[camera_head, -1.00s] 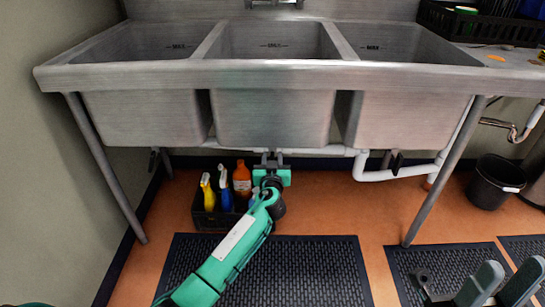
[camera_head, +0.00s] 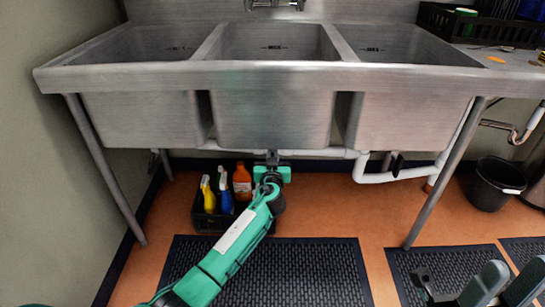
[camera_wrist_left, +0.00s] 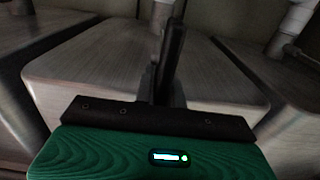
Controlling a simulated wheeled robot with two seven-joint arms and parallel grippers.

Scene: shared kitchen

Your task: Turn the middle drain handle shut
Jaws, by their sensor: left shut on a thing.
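A three-basin steel sink fills the head view, and its middle basin (camera_head: 272,120) hangs above my left gripper (camera_head: 272,158). The gripper is under the basin's front and points up. In the left wrist view, the dark upright middle drain handle (camera_wrist_left: 172,55) stands between the fingers (camera_wrist_left: 165,98), which are shut on it. In the head view the gripper hides most of this handle. The right drain handle (camera_head: 396,163) hangs under the right basin.
A black crate (camera_head: 208,222) of spray bottles stands on the floor close left of my left wrist. White drain pipe (camera_head: 395,176) runs beneath the basins. Sink legs (camera_head: 440,170) stand at both sides. A black bin (camera_head: 492,182) is at the right. Black mats (camera_head: 310,270) cover the front floor.

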